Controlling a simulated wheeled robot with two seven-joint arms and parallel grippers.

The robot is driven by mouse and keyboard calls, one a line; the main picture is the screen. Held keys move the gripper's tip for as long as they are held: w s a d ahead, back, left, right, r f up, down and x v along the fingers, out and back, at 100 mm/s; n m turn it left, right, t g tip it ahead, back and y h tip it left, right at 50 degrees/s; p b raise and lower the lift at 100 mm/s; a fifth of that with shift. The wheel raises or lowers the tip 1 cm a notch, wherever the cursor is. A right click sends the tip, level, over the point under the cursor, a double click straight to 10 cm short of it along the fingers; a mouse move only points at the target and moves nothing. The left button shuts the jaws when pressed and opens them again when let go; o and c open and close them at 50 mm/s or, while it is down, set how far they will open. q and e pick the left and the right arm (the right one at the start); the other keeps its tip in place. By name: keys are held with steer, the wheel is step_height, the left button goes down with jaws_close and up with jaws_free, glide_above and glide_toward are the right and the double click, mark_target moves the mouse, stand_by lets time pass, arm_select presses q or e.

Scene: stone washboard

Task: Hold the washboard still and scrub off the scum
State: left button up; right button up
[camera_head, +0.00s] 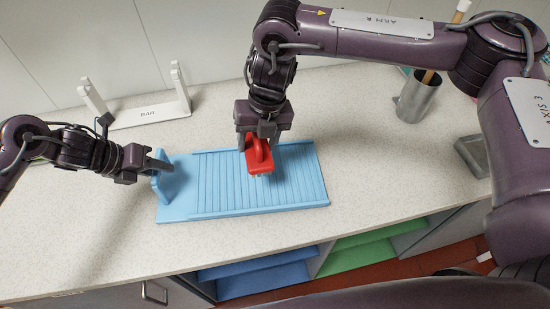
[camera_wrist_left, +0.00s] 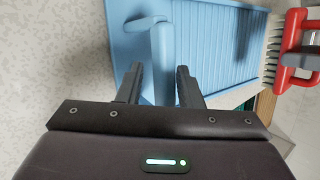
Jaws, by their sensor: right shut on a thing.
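The blue ribbed washboard (camera_head: 285,185) lies flat on the counter, with an upright handle (camera_head: 159,186) at its left end. My left gripper (camera_head: 160,164) is at that handle. In the left wrist view the handle (camera_wrist_left: 162,62) stands between my two open fingers (camera_wrist_left: 160,86), with gaps beside it. My right gripper (camera_head: 262,138) is shut on a red brush (camera_head: 260,162) over the middle of the ribs. The brush's pale bristles show in the left wrist view (camera_wrist_left: 271,50). I cannot tell whether they touch the board. I can make out no scum.
A white rack marked "BAR" (camera_head: 148,116) stands behind the board at the left. The counter in front of the board is a narrow clear strip above blue and green shelves.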

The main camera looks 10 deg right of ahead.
arm_select(q)
steer(key=o, duration=0.3)
steer(key=shift+w+a+r, duration=0.1)
steer(key=shift+w, duration=0.2)
arm_select(e)
steer(key=shift+w+a, duration=0.1)
steer(key=shift+w, duration=0.05)
arm_select(q)
steer(key=shift+o, duration=0.2)
steer(key=shift+r, duration=0.1)
steer(key=shift+r, duration=0.1)
steer(key=shift+s+a+r, duration=0.1)
steer(key=shift+a+r, duration=0.05)
steer(key=shift+r, duration=0.15)
steer(key=v, duration=1.1)
steer(key=shift+a+f, duration=0.1)
steer(key=shift+a, duration=0.05)
